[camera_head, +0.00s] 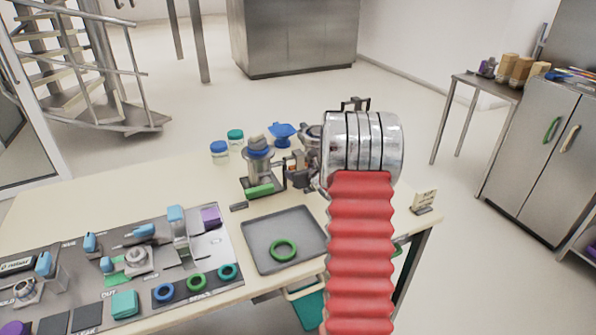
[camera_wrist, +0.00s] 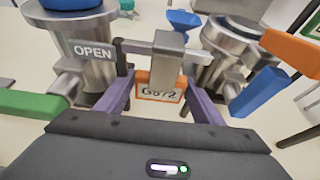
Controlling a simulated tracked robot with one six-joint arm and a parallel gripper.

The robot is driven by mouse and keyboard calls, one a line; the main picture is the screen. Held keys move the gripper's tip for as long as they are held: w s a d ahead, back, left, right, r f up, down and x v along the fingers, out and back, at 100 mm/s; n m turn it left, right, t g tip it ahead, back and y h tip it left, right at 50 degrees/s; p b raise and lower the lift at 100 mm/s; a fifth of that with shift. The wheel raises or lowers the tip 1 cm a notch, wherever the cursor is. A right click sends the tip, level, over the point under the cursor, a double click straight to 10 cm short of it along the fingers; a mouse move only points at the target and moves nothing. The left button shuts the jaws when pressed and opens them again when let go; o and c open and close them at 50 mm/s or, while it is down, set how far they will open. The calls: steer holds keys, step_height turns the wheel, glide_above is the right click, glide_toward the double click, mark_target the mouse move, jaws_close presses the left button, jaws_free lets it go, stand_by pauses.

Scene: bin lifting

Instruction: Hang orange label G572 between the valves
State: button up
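The orange label G572 (camera_wrist: 144,96) is in the middle of the wrist view, its lower text partly readable. A grey upright block (camera_wrist: 168,58) covers part of its upper face. My gripper (camera_wrist: 159,84) has its two purple fingers at the label's left and right edges, filling the gap between them.
An OPEN sign (camera_wrist: 93,52) is by the left valve. Green (camera_wrist: 30,105), blue (camera_wrist: 256,93) and orange (camera_wrist: 290,47) bars flank the gripper closely. On the table, a grey tray (camera_head: 262,232) holds a green ring (camera_head: 284,251). A small sign (camera_head: 424,201) stands at the right edge.

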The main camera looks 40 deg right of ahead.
steer(key=o, duration=0.3)
steer(key=v, duration=1.3)
steer(key=shift+s+a+r, duration=0.1)
steer(key=shift+s, duration=0.25)
stand_by(0.5)
